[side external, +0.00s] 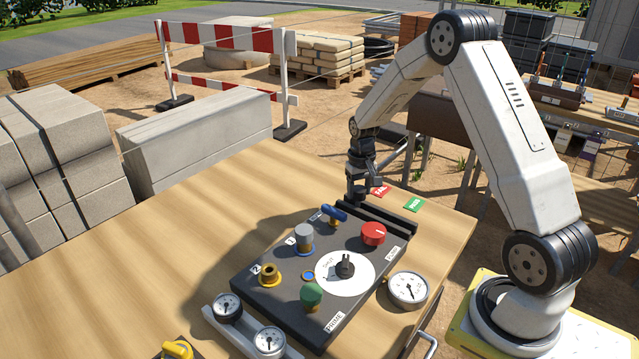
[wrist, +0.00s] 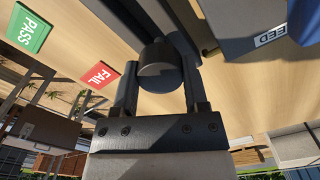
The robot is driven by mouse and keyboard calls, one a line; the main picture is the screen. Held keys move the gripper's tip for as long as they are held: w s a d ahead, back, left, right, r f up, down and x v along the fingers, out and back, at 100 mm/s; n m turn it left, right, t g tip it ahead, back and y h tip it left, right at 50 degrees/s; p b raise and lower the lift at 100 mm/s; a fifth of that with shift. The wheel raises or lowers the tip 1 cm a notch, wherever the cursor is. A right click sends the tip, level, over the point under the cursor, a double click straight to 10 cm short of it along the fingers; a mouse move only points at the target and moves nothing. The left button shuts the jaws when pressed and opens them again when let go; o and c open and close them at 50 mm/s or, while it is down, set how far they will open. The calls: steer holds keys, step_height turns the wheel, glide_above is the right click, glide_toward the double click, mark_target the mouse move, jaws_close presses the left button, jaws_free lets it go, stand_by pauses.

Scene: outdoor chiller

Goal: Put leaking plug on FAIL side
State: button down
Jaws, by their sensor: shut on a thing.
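My gripper (side external: 364,185) is above the far edge of the black panel, close to the red FAIL label (side external: 380,191). In the wrist view, my gripper (wrist: 158,75) is shut on a dark round plug (wrist: 158,66), held between its two fingers. The plug is hard to make out in the side view. The FAIL label (wrist: 99,74) and green PASS label (wrist: 31,27) lie to the left of the plug in the wrist view. PASS (side external: 414,205) lies right of FAIL in the side view. I cannot tell whether the plug touches the table.
The black panel (side external: 247,285) carries a grey plug (side external: 304,236) at port 1, an open brass port 2 (side external: 270,273), a red knob (side external: 373,233), a blue handle (side external: 334,213) and a green knob (side external: 311,294). A dark slotted rail (side external: 375,219) runs along its far edge. Gauges stand around it.

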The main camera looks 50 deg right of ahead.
mark_target(359, 189)
steer(key=shift+f, duration=1.05)
stand_by(0.4)
jaws_free()
steer(key=shift+r, duration=0.1)
steer(key=shift+r, duration=3.45)
step_height(359, 189, up, 8)
steer(key=shift+a+f, duration=0.1)
